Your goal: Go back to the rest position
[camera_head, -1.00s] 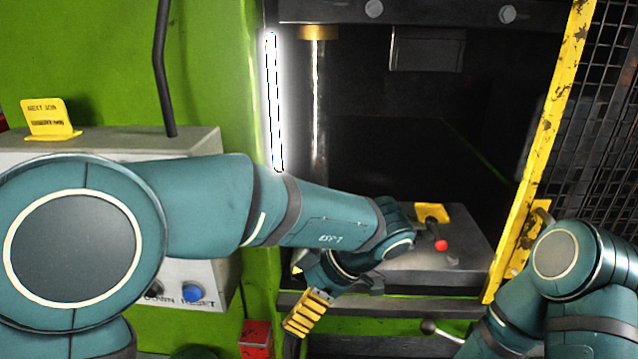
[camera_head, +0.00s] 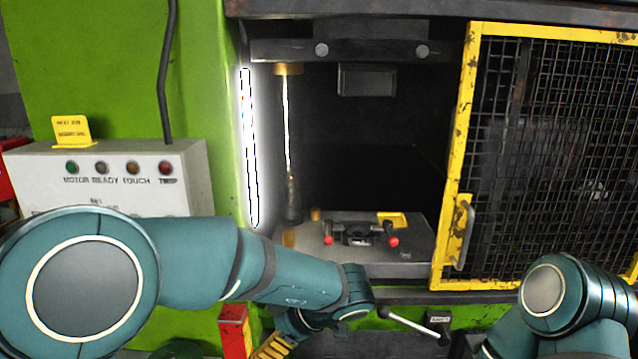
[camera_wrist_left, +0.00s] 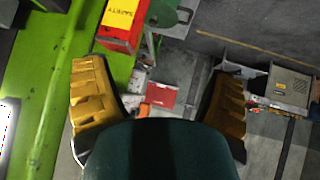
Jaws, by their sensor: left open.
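My left arm reaches in from the left in the head view, in front of the press. My left gripper (camera_head: 272,348) shows only in part at the bottom edge, below the press bed. In the left wrist view my left gripper (camera_wrist_left: 158,105) has its yellow fingers wide apart, with nothing between them. My right arm shows at the lower right of the head view, but its gripper is out of the picture.
The press bed (camera_head: 400,268) carries a dark fixture (camera_head: 358,232) with red knobs. The yellow-framed mesh door (camera_head: 560,150) stands at right. A control box (camera_head: 120,175) is at left. A lever (camera_head: 410,322) and red box (camera_head: 233,330) sit low in front.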

